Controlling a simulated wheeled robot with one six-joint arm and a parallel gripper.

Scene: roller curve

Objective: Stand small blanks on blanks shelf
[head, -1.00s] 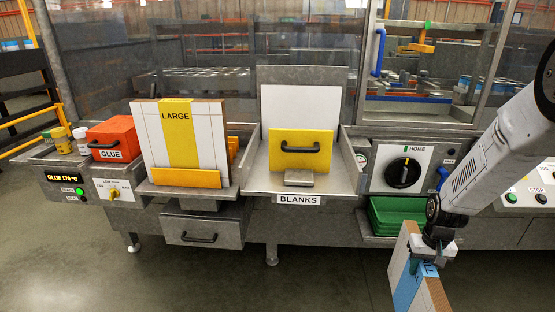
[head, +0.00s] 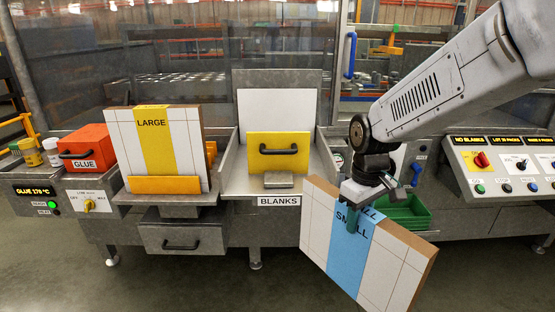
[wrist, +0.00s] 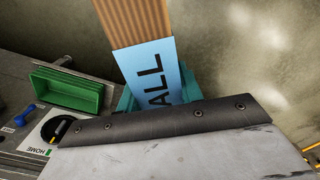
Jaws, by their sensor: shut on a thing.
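My gripper (head: 362,194) is shut on the top edge of the small blanks (head: 393,262), a white stack with a blue band marked SMALL. The stack hangs tilted in the air, in front of the machine and right of the blanks shelf. In the wrist view the blue band of the small blanks (wrist: 152,75) and their brown corrugated edge show below the gripper; the fingertips are mostly hidden. The blanks shelf (head: 236,180) is a grey metal tray labelled BLANKS. A white sheet (head: 262,113) stands at its back, behind a yellow plate (head: 279,147) with a black handle.
The large blanks (head: 180,150) stand left of the shelf on their own holder. An orange glue box (head: 85,146) is farther left. A green bin (head: 408,212) sits behind the held stack. A control panel (head: 505,165) reads NO BLANKS at right. The floor in front is clear.

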